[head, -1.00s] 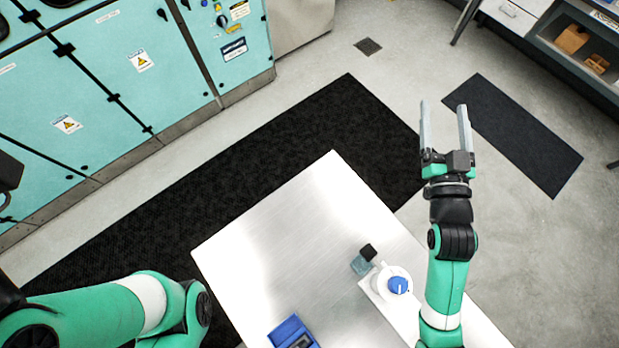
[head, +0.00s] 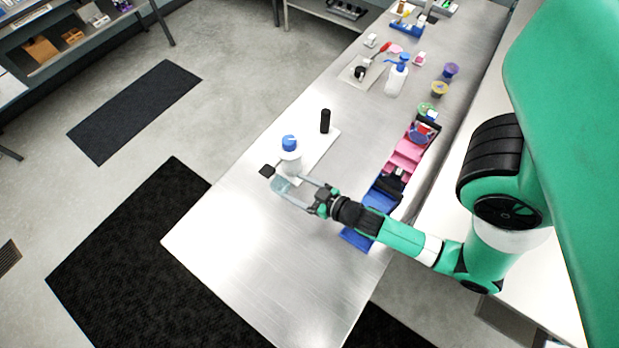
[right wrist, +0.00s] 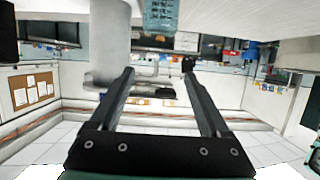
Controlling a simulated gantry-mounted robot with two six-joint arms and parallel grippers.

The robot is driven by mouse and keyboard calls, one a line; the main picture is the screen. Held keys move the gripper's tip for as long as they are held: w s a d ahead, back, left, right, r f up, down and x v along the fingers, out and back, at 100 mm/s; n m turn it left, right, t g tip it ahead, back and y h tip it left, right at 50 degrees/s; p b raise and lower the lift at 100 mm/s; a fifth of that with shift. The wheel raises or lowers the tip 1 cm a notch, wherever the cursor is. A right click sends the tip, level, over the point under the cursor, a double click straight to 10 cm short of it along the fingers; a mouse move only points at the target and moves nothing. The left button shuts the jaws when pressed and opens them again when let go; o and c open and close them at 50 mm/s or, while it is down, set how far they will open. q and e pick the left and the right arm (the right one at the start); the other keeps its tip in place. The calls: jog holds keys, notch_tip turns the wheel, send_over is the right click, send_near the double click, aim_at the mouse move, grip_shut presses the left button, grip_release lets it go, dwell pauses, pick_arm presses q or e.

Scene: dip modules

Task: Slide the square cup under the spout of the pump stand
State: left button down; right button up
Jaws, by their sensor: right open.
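The square cup (head: 281,186) is small, pale blue and see-through. It stands on the table beside the pump stand's white base (head: 318,150). In the right wrist view, which looks upside down, the cup (right wrist: 160,14) appears at the top centre. The pump stand carries a white bottle with a blue cap (head: 289,143); I cannot make out clearly whether the spout is over the cup. My right gripper (head: 292,189) is open, low over the table, its fingers pointing at the cup. Its fingers (right wrist: 159,74) look empty in the wrist view. My left gripper is out of view.
A small black block (head: 267,171) is close by the cup. A black cylinder (head: 325,121) stands near the base's far end. Blue and pink bins (head: 376,198) line the table's right side. The near table (head: 270,255) is clear.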

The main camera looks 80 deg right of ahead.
aim_at(274, 181)
jog(key=s+f, duration=0.1)
jog(key=s+a+f, duration=0.1)
jog(key=shift+s+f+g, duration=0.3)
jog(key=shift+f, duration=0.1)
jog(key=shift+w+d, duration=0.15)
jog(key=shift+w, duration=0.1)
jog(key=x, duration=1.1)
jog(key=shift+w+f+p, duration=0.1)
jog(key=shift+f+p, duration=0.05)
jog(key=shift+p, duration=0.2)
jog(key=c, duration=1.1)
